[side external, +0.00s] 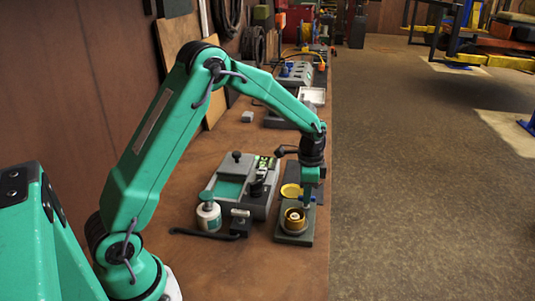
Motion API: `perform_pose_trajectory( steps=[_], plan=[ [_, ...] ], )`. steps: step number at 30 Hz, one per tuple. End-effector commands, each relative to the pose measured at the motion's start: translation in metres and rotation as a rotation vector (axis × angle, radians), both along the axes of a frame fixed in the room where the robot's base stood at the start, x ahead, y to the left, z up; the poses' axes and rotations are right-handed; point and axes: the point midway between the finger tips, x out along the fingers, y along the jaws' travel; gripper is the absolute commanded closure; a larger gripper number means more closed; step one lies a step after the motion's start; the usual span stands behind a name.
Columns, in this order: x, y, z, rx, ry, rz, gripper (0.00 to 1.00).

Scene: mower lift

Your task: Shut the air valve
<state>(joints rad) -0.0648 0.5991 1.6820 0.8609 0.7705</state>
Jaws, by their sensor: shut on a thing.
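My gripper (309,190) points down at the right edge of the bench, over a dark grey plate (293,238). I cannot tell for sure whether this part is the air valve's handle. A round brass-coloured fitting (294,220) with a pale centre sits on the plate, just left of and below the fingertips. A flat yellow disc (291,191) lies just behind it, left of the gripper.
A grey-and-green machine (232,190) with a black knob stands left of the gripper. A white tray (312,96) and more equipment stand farther back. The bench front is clear.

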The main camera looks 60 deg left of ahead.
Motion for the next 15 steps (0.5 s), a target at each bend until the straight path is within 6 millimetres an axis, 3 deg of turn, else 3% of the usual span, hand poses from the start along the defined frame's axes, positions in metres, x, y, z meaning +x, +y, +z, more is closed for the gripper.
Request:
perform_pose_trajectory(
  steps=[15],
  plan=[
    [0.0005, -0.0002, 0.002, 0.0, -0.003, -0.098, 1.0]
  ],
)
